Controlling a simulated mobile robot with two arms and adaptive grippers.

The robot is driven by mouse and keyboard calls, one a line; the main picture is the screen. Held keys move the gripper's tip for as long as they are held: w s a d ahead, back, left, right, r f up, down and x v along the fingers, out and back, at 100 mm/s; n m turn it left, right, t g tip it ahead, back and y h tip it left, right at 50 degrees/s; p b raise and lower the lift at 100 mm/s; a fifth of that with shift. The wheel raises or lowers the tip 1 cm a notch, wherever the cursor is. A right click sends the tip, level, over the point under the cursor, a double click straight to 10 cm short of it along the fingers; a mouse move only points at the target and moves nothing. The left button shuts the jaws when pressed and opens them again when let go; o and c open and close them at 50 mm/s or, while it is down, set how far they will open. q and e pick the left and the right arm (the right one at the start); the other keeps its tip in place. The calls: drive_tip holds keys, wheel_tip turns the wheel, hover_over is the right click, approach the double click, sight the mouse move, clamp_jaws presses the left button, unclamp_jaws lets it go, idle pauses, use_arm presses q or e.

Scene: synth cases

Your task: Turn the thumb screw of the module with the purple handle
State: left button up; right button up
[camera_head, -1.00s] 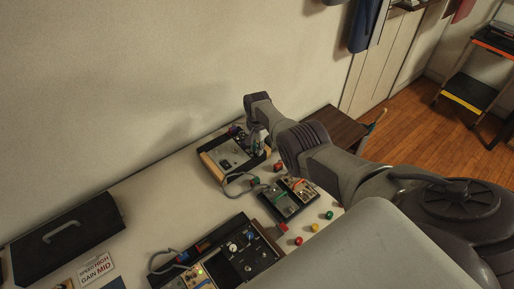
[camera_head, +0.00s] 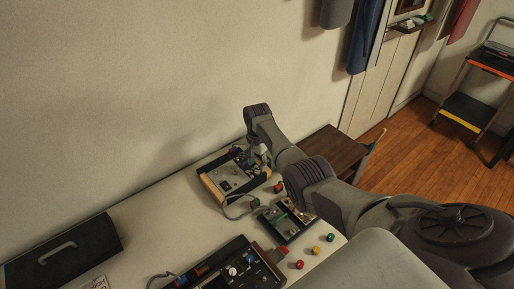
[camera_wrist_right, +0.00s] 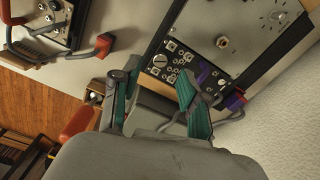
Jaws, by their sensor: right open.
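The wood-sided case (camera_head: 213,187) stands against the wall in the head view, with a grey panel. In the right wrist view its panel (camera_wrist_right: 255,22) shows at the top right. Purple parts (camera_wrist_right: 206,74), apparently the handle, lie just right of my right gripper's finger, which partly covers them. A round slotted screw head (camera_wrist_right: 159,60) shows among small sockets; I cannot tell if it is the thumb screw. My right gripper (camera_wrist_right: 152,82) is open, teal fingers apart, nothing visibly between them, over the module's edge. My left gripper is out of view.
A second small case (camera_head: 285,226) with a cable stands in front. Coloured buttons (camera_head: 315,250) lie to its right. A larger console (camera_head: 232,272) is nearer, and a black box (camera_head: 62,250) is at the left. The wall rises close behind the case.

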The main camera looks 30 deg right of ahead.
sight(257, 171)
wheel_tip(257, 171, up, 8)
drive_tip(key=shift+r, duration=0.15)
idle(0.6)
